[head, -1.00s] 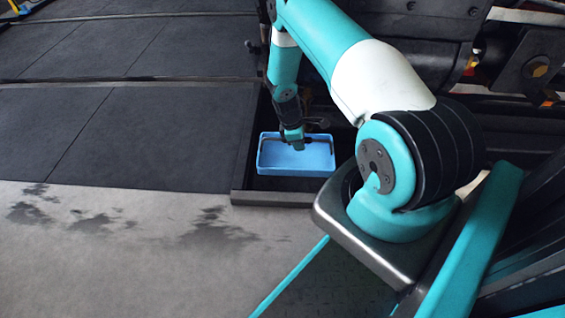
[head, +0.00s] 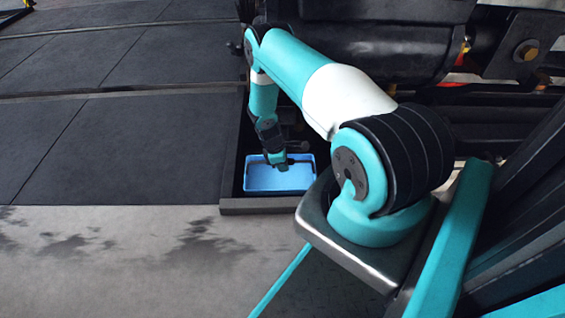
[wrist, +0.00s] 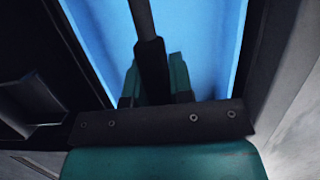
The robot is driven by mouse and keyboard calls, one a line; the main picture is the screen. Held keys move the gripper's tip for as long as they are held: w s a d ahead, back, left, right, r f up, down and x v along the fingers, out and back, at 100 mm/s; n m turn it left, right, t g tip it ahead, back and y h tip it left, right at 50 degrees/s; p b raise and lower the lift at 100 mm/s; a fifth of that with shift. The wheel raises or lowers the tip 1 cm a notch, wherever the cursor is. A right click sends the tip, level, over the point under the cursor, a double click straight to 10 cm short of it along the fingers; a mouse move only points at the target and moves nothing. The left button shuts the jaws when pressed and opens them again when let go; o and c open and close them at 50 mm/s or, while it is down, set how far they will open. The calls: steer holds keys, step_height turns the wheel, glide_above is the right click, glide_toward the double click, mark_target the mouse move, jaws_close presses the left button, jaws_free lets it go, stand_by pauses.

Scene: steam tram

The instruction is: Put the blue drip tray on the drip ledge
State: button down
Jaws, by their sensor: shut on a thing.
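The blue drip tray (head: 270,181) is a shallow, light-blue rectangular box in the head view. It is level, inside or just above a dark recess, close to its front edge; I cannot tell whether it touches the floor there. My gripper (head: 281,165) points down over the tray and is shut on its dark bar-like handle. In the wrist view the tray's blue inside (wrist: 100,35) fills the upper middle. The dark handle (wrist: 142,22) runs into my gripper (wrist: 155,75). I cannot tell for certain which surface is the drip ledge.
A dark raised rim (head: 255,206) borders the recess at the front. Flat dark panels (head: 120,145) lie to the left, with stained grey floor (head: 130,255) in front. Dark machinery (head: 390,40) stands behind and to the right, close to my arm.

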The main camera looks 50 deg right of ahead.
steer(key=shift+w+d+f+b, duration=0.15)
steer(key=shift+w+d+b, duration=0.4)
steer(key=shift+d+b, duration=0.1)
steer(key=shift+w+d+f+b, duration=0.15)
steer(key=shift+w+d+b, duration=0.4)
steer(key=shift+d, duration=0.05)
steer(key=shift+w+d+f+b, duration=0.1)
steer(key=shift+w+f+b, duration=0.1)
steer(key=shift+b, duration=0.25)
steer(key=shift+s+f, duration=0.1)
steer(key=shift+f, duration=0.15)
steer(key=c, duration=1)
jaws_free()
